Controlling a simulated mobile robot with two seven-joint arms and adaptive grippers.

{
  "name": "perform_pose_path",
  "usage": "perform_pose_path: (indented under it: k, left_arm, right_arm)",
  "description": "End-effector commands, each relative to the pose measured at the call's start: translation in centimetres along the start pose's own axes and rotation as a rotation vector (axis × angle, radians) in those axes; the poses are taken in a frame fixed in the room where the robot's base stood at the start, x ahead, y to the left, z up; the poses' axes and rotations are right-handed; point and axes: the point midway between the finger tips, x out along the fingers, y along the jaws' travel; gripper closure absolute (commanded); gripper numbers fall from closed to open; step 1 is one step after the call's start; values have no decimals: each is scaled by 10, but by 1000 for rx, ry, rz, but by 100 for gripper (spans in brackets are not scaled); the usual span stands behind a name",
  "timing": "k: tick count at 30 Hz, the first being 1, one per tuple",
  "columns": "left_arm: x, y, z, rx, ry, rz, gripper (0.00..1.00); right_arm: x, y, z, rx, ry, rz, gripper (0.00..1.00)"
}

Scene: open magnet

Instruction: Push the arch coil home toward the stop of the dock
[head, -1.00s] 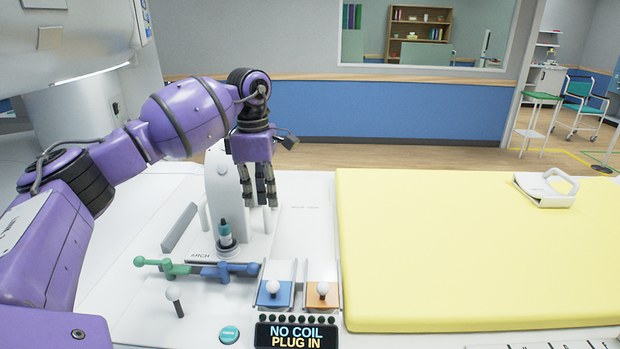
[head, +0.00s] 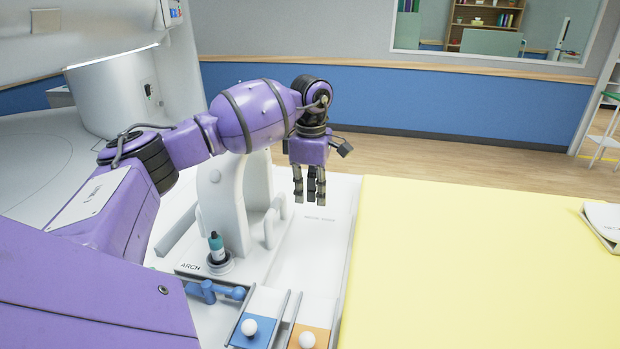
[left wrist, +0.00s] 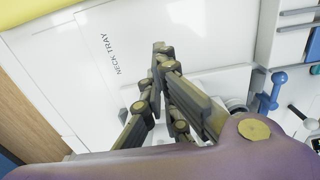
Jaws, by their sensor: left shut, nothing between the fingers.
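The arch coil (head: 220,205) is a tall white arch standing upright in the head view. It is on the dock plate marked ARCH (head: 190,267). My purple left arm passes in front of its top. My left gripper (head: 309,199) is shut and empty, fingers down, to the right of the arch with a visible gap. In the left wrist view its fingers (left wrist: 160,55) come together above the white top near the NECK TRAY lettering (left wrist: 118,56). I cannot make out the stop or how far in the coil sits. My right gripper is not in view.
The yellow pad (head: 470,270) fills the right. White surface is free below my gripper.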

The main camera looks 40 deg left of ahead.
Motion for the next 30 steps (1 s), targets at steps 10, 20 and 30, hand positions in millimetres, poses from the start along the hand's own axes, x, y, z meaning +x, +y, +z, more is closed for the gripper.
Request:
perform_pose_path:
  k: [10,20,30]
  left_arm:
    - [34,0,-26,-4,-1,5,100]
    - [37,0,-40,0,-1,2,100]
    - [39,0,-57,-4,4,0,100]
  right_arm:
    - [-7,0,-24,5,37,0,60]
    - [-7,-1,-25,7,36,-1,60]
    - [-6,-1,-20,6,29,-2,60]
